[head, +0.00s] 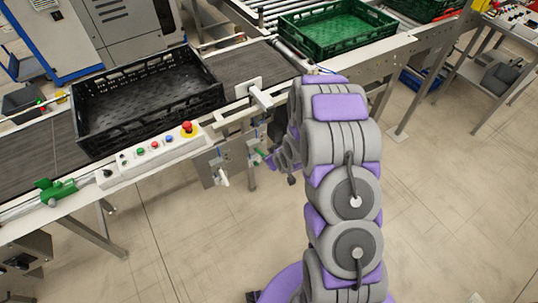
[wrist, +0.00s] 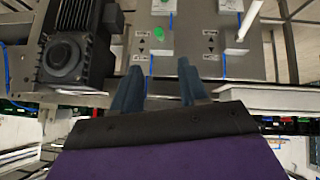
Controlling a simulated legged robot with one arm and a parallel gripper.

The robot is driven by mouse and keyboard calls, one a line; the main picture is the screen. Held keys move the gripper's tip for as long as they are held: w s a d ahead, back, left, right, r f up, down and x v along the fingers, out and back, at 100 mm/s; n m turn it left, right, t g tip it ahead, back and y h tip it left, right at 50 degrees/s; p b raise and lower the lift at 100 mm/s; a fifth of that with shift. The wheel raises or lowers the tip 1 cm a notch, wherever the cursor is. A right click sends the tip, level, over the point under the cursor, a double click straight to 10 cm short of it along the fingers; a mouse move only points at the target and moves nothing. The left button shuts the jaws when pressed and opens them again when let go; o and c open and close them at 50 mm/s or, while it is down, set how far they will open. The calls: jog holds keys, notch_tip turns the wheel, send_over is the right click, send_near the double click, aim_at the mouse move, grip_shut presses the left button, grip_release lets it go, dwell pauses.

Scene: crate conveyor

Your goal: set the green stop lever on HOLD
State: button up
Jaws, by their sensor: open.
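The green stop lever (wrist: 158,36) shows in the wrist view as a small green end on a grey panel (wrist: 185,50), beside a printed label with arrows. It also shows in the head view (head: 265,155) below the conveyor's side rail. My gripper (wrist: 161,64) is open and empty, its two blue-grey fingers pointing at the panel on either side of the lever's line. The lever end appears just past the fingertips, with no contact visible. In the head view my gripper (head: 286,157) is mostly hidden by my arm. I cannot read the lever's setting.
A white lever (wrist: 238,38) sits right of the green one in the wrist view. A dark motor (wrist: 68,58) stands close on the left. A black crate (head: 150,98) is on the belt, a green crate (head: 335,30) on the rollers. A button box (head: 158,147) lines the rail.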

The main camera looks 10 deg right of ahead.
jog(key=shift+s+d+r, duration=0.1)
jog(key=shift+s+r, duration=0.4)
jog(key=shift+s, duration=0.05)
dwell(0.4)
jog(key=s+d+r+m+g+h+b, duration=0.2)
jog(key=s+r+m+g, duration=0.15)
jog(key=s+r, duration=1.05)
jog(key=s+a+r+g, duration=0.1)
jog(key=s+r, duration=0.3)
jog(key=s, duration=0.4)
jog(key=s+a+r+m+g+b, duration=0.1)
jog(key=s+a+r+g, duration=0.1)
jog(key=s, duration=0.7)
jog(key=s+a+r+m+g+b, duration=0.1)
jog(key=s+r+g, duration=0.2)
jog(key=s, duration=0.6)
notch_tip(320, 180, up, 3)
jog(key=shift+s+a+f, duration=0.1)
jog(key=shift+s+a, duration=0.1)
jog(key=shift+a, duration=0.05)
jog(key=shift+a, duration=0.1)
